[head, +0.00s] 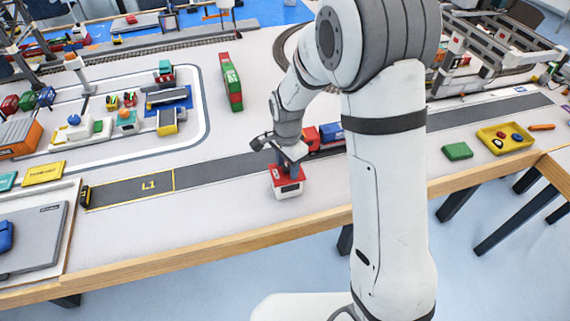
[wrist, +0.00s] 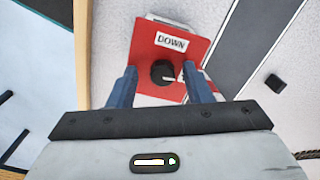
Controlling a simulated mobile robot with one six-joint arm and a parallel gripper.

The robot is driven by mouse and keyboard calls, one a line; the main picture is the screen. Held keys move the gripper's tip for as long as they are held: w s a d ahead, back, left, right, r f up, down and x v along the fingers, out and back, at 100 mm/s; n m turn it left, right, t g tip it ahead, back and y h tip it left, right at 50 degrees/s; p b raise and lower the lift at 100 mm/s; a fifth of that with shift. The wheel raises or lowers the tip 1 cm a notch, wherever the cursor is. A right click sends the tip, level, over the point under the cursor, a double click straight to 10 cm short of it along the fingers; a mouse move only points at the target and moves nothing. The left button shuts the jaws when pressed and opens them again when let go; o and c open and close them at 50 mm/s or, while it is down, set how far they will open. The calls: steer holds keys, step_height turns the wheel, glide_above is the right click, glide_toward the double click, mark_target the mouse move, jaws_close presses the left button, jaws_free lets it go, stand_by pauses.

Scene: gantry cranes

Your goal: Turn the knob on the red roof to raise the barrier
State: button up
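A small white booth with a red roof (head: 287,181) stands near the table's front edge, beside the grey lane. In the wrist view, the red roof (wrist: 150,45) carries a white "DOWN" label and a round black knob (wrist: 163,73). The knob's white pointer points right. My gripper (head: 291,166) is over the roof, its two blue fingers apart, one on each side of the knob. I cannot tell whether they touch it. A red and white part shows by the right finger, mostly hidden. I cannot make out the barrier clearly.
The grey lane marked L1 (head: 149,186) runs behind the booth. A green and red container stack (head: 231,82) stands farther back. A green block (head: 457,151) and yellow tray (head: 504,138) are at right.

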mark_target(287, 167)
steer(key=shift+r, duration=0.15)
steer(key=shift+w+r+p, duration=0.1)
steer(key=shift+r+p, duration=0.35)
steer(key=shift+r, duration=0.1)
step_height(287, 167, up, 7)
steer(key=p, duration=0.4)
steer(key=shift+f, duration=0.1)
